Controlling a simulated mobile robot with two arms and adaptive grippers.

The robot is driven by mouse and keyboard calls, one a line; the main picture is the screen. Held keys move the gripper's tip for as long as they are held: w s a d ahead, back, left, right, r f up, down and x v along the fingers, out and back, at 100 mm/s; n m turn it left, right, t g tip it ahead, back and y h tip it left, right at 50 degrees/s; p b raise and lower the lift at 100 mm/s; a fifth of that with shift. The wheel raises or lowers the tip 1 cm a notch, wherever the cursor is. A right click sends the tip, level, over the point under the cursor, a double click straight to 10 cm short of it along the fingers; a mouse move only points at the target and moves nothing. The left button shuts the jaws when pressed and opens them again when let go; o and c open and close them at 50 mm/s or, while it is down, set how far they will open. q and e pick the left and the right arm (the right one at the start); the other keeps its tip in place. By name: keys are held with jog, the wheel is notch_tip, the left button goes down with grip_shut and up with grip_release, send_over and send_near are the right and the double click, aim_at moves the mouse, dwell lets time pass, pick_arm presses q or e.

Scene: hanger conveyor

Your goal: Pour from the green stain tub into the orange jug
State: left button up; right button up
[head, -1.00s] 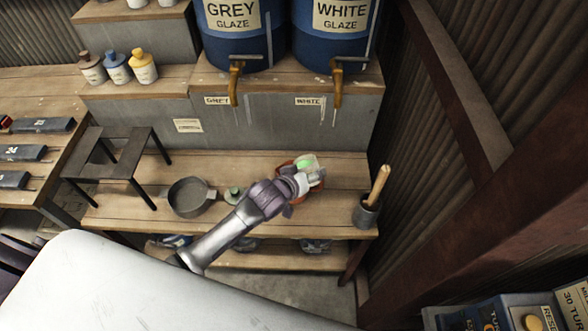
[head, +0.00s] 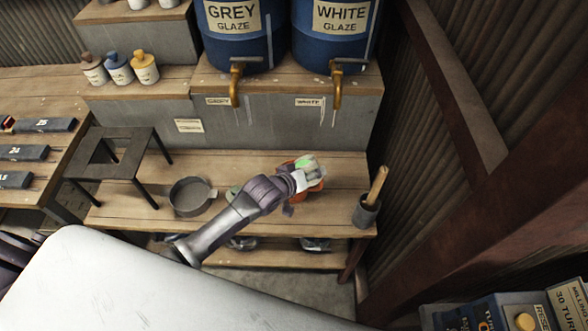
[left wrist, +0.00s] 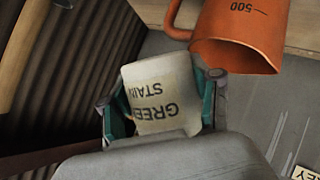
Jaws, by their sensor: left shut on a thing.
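The green stain tub (head: 313,171) is a pale, small tub with green showing at its top. In the left wrist view the tub (left wrist: 160,90) carries an upside-down "GREEN STAIN" label. My left gripper (left wrist: 165,108) is shut on it, a finger on each side. The orange jug (head: 318,187) is on the bench under the tub, mostly hidden by tub and gripper in the head view. In the left wrist view the jug (left wrist: 240,30) shows its handle and a "500" mark, close beside the tub. I cannot see any stain flowing. My right gripper is not in view.
A grey pan (head: 190,197) and a black stool (head: 120,155) stand left of my arm. A dark pot (head: 366,213) with a wooden-handled tool stands at the bench's right end. Glaze barrels (head: 240,35) with taps stand behind.

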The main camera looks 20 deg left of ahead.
pick_arm(q)
jog(key=shift+r, duration=0.1)
dwell(0.3)
jog(key=shift+r+n+h+p, duration=0.1)
jog(key=shift+n+h+p, duration=0.2)
jog(key=shift+h, duration=0.1)
jog(key=shift+g, duration=0.3)
jog(key=shift+n+h, duration=0.4)
jog(key=shift+d+r+n+g+h+b, duration=0.1)
jog(key=shift+n+g+h+b, duration=0.2)
jog(key=shift+b, duration=0.1)
jog(key=shift+h+b, duration=0.3)
jog(key=shift+b, duration=0.2)
jog(key=shift+n, duration=0.3)
